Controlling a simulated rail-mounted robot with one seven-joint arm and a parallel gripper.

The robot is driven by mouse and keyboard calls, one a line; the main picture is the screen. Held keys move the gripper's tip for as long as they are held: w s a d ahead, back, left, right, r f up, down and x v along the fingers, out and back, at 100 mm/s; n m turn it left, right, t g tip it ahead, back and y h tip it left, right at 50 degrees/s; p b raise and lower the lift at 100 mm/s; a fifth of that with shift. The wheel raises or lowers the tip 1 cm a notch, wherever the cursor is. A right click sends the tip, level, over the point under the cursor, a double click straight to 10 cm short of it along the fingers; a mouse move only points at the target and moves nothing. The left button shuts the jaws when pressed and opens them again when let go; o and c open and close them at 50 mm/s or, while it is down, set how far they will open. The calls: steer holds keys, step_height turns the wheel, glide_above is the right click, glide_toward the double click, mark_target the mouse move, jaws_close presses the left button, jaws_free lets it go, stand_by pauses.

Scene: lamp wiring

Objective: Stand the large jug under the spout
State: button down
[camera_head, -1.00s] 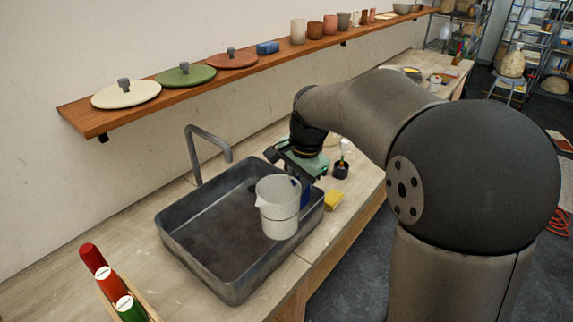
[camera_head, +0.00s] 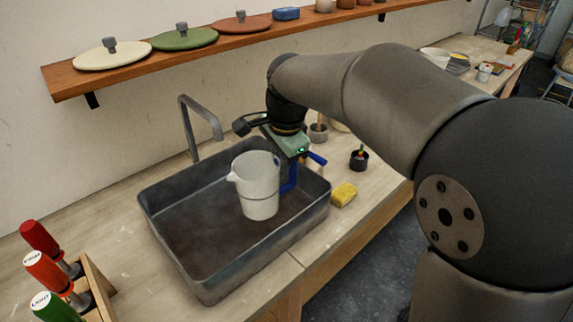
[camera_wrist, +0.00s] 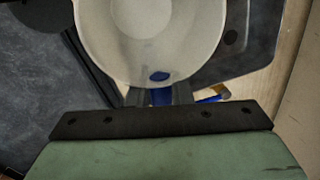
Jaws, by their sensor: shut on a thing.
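A large pale grey-white jug (camera_head: 257,190) with a pouring lip on its left is upright over the right part of the metal sink (camera_head: 180,270). My gripper (camera_head: 290,172) is on the jug's right side; its fingertips are mostly hidden behind the jug in the head view. In the wrist view the jug (camera_wrist: 150,40) is seen from above, its inside empty-looking. My gripper (camera_wrist: 160,97) is shut there on the jug's near side, by a blue part. The spout (camera_head: 203,118) of the grey tap is to the jug's left, apart from it. Whether the jug touches the sink floor is unclear.
A wooden shelf (camera_head: 160,65) with lids runs along the wall above.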

mark_target(262, 160)
steer(key=shift+s+r, duration=0.1)
steer(key=shift+a, duration=0.15)
steer(key=w+a+f, duration=0.1)
steer(key=w+a, duration=0.1)
steer(key=w+a+f, duration=0.2)
steer(key=shift+w+a+f, duration=0.15)
steer(key=shift+a+f, duration=0.05)
steer(key=w+a+f+b, duration=0.1)
steer(key=w+a+f, duration=0.4)
steer(key=f, duration=0.4)
steer(key=shift+a+b, duration=0.3)
steer(key=shift+a, duration=0.1)
stand_by(0.6)
stand_by(0.5)
